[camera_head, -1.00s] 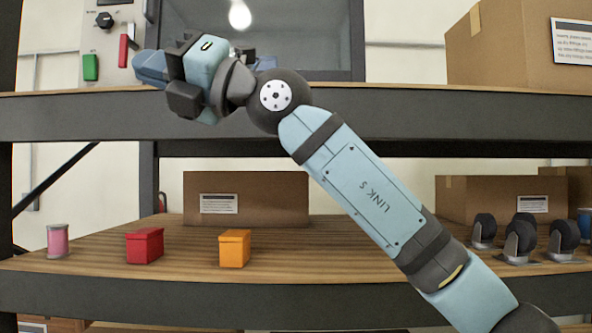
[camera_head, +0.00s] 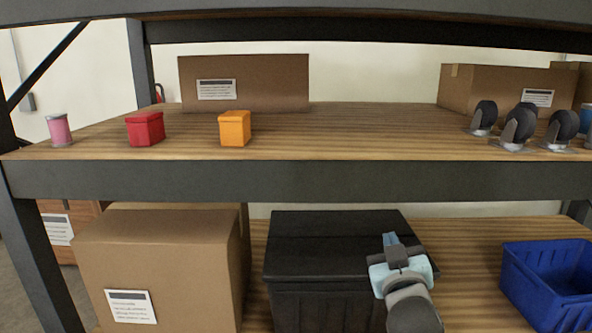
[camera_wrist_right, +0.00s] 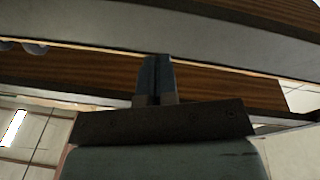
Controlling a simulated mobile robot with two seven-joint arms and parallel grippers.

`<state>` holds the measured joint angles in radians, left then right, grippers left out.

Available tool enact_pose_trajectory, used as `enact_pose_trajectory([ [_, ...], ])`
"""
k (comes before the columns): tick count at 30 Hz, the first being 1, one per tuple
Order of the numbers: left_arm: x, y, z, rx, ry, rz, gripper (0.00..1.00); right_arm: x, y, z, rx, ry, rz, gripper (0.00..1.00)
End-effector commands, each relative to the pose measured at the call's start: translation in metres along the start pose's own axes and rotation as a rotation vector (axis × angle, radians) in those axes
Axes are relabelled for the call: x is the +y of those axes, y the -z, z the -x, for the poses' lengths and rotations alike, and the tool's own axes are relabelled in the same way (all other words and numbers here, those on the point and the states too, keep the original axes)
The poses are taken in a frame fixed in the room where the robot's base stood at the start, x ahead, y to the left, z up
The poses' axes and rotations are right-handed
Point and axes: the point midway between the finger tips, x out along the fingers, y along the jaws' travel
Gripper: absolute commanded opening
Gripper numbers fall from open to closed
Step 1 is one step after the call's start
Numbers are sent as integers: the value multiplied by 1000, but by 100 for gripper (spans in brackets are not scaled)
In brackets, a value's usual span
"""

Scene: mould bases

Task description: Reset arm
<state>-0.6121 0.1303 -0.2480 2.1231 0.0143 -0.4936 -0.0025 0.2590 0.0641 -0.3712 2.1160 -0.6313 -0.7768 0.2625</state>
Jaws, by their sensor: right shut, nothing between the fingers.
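My right gripper (camera_head: 390,240) is shut and empty. In the head view it is low, in front of the black lidded bin (camera_head: 330,245) on the lower shelf, and it hides part of that bin's right side. In the right wrist view its two fingers (camera_wrist_right: 155,75) lie together, with shelf boards and a shelf edge beyond them. My left gripper is in neither view.
Below are a large cardboard box (camera_head: 160,260) and an open blue crate (camera_head: 525,285).

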Motion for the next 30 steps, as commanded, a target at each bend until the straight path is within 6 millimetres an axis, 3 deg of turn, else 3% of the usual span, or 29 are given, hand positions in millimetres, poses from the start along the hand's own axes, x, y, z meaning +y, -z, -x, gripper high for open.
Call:
enact_pose_trajectory([
  [1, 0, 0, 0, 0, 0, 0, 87, 2, -38, 20, -117, 16, -19, 0],
  [6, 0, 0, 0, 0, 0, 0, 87, 9, -142, 100, -492, 86, -64, 0],
  [9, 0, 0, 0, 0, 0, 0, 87, 13, -188, 157, -703, 143, -80, 0],
  [12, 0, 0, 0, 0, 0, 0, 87, 16, -218, 206, -866, 195, -89, 0],
  [21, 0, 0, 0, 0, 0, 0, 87, 23, -253, 306, -1167, 318, -98, 0],
  [29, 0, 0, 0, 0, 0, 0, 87, 30, -261, 374, -1353, 413, -99, 0],
  [30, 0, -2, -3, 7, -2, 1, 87, 25, -267, 372, -1335, 422, -103, 0],
])
